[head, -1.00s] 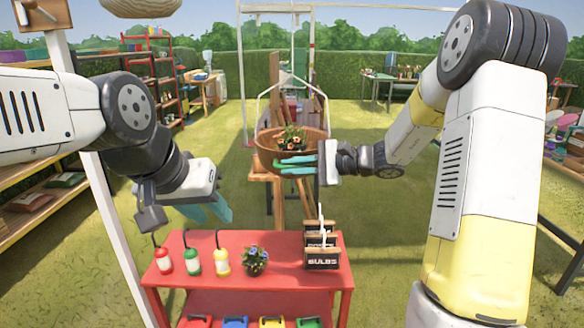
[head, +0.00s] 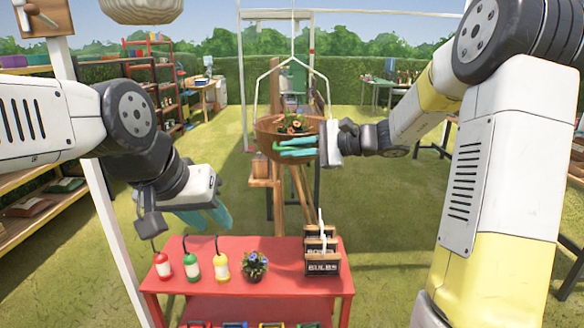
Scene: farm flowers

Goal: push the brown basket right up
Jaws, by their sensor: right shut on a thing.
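The brown basket (head: 265,137) hangs in the middle of the head view from a pale wire hanger (head: 293,65). It is a round bowl holding a plant with orange flowers (head: 293,124). My right gripper (head: 297,147) reaches in from the right, with its teal fingers across the front right of the basket. It is shut on the basket, and the fingers cover part of the basket's wall.
A wooden easel-like stand (head: 279,190) is below the basket. Shelves (head: 35,190) line the left. Open grass lies behind.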

